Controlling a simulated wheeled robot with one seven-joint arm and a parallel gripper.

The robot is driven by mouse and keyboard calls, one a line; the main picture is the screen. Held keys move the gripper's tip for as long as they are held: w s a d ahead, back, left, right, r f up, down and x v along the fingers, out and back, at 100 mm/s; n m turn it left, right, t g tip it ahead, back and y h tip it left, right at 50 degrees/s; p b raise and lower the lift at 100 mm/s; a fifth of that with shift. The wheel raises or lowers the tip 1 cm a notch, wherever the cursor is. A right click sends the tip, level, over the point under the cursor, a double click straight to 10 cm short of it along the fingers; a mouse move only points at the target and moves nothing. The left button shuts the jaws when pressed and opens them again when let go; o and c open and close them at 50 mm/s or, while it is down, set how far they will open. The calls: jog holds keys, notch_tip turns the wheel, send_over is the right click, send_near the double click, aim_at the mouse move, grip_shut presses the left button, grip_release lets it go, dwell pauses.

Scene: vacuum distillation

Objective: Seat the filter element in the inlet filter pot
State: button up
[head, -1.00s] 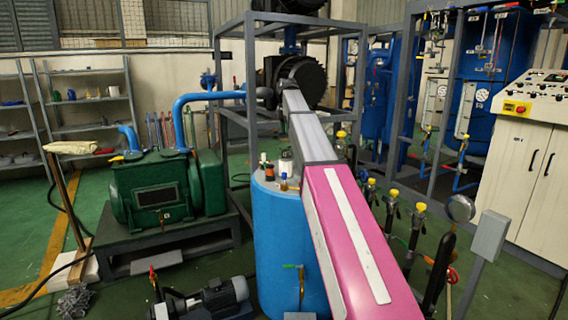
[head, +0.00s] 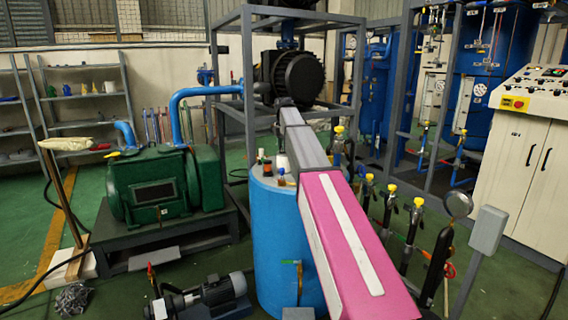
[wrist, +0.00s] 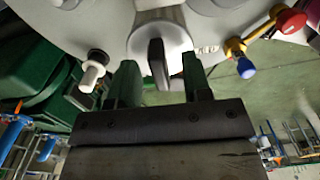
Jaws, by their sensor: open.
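In the wrist view, my gripper (wrist: 160,64) is open, its two dark fingers apart. A pale cylinder (wrist: 143,38) lies just beyond the fingertips, and a dark upright piece shows in the gap between them. I cannot tell whether either finger touches it, or whether this cylinder is the filter element or the pot. In the head view, a small white item (head: 282,161) on the blue drum (head: 285,240) is partly hidden by my arm. My gripper is not clearly visible there. I cannot surely identify the inlet filter pot.
Small bottles stand near my arm on the drum top, including an orange one (head: 267,168). In the wrist view, a white-tipped fitting (wrist: 92,73) and a blue-and-yellow item (wrist: 241,62) flank the fingers. A green pump (head: 155,190) stands left, yellow-capped valves (head: 391,190) right.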

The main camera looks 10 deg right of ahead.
jog(key=shift+f, duration=0.5)
grip_shut()
jog(key=shift+r, duration=0.1)
